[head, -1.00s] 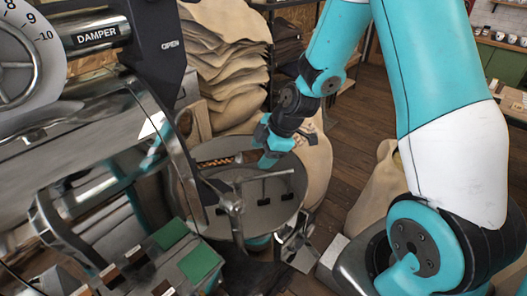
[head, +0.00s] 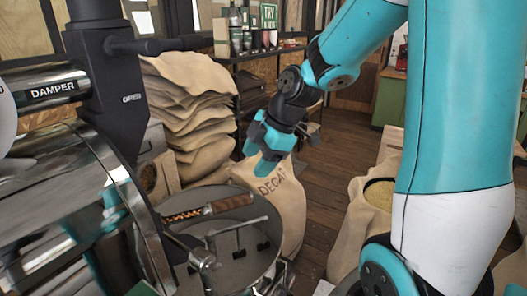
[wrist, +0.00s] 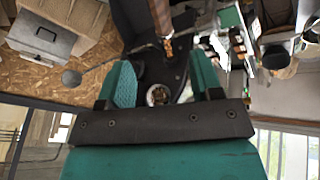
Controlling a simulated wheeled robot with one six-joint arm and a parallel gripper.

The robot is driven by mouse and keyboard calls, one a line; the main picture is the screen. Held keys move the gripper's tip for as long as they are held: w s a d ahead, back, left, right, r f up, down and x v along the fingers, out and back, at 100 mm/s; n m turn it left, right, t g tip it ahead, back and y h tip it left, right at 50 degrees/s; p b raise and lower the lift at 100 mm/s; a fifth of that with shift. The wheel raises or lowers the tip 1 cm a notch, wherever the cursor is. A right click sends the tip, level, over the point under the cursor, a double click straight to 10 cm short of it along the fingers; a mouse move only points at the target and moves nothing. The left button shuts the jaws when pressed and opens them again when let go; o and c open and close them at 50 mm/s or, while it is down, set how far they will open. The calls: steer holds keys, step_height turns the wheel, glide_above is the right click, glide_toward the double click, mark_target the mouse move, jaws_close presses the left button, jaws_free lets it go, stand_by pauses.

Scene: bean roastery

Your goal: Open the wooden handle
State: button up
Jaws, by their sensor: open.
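The wooden handle (head: 232,203) is a brown grip on a slotted metal piece (head: 183,215). It sticks out from the roaster's front over the round cooling tray (head: 262,212) in the head view. In the wrist view the wooden handle (wrist: 160,14) shows at the top centre, ahead of the fingers. My gripper (head: 259,152) is above and a little right of the handle's end, apart from it. In the wrist view its teal fingers (wrist: 163,85) are spread with nothing held between them.
The roaster drum (head: 60,190) and black column (head: 105,85) stand left. Stacked sacks (head: 185,100) are behind. A sack marked DECAF (head: 285,205) stands beyond the tray, and an open sack (head: 360,220) is at right. Wooden floor (head: 330,165) lies between.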

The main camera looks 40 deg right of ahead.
steer(key=shift+v, duration=1.55)
